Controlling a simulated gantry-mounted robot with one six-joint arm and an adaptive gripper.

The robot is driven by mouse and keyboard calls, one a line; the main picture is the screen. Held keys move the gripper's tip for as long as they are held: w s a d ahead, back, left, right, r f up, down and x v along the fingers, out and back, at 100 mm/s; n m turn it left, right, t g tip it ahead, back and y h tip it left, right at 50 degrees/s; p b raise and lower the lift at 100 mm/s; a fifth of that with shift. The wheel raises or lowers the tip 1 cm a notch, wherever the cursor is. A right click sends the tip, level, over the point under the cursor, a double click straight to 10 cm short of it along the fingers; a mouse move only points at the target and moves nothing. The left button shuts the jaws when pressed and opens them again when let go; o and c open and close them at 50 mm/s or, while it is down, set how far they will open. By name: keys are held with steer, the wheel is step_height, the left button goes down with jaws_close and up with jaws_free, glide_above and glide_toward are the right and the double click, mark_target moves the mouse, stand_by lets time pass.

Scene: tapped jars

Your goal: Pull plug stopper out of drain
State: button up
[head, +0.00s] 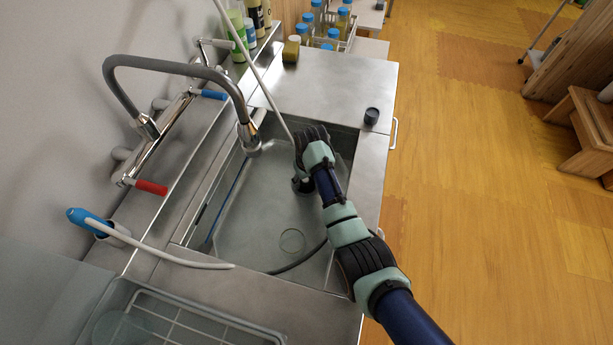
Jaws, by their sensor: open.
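The steel sink basin (240,215) looks filled with pale, cloudy water or has a dull grey floor; I cannot tell which. A faint round ring (292,241) shows in the lower right of the basin; I cannot tell whether it is the drain, the stopper or something else. No plug stopper can be clearly made out. My gripper (302,187) is over the right part of the basin, above and apart from the ring in the picture. It is open, small and dark, and partly hidden by my wrist. I see nothing held in it.
A grey faucet (185,68) arches over the basin. A small black cup-like object (371,116) stands on the right ledge. A white hose with a blue head (78,216) lies at left. A wire rack (190,325) is in front, bottles (237,35) behind. A dark hose (305,258) crosses the basin.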

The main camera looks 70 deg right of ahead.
steer(key=shift+f, duration=0.25)
jaws_close()
steer(key=c, duration=0.7)
jaws_free()
steer(key=shift+c, duration=0.2)
jaws_close()
steer(key=shift+r+p, duration=0.45)
steer(key=shift+p, duration=0.05)
steer(key=shift+r+p, duration=1.15)
steer(key=shift+p, duration=0.1)
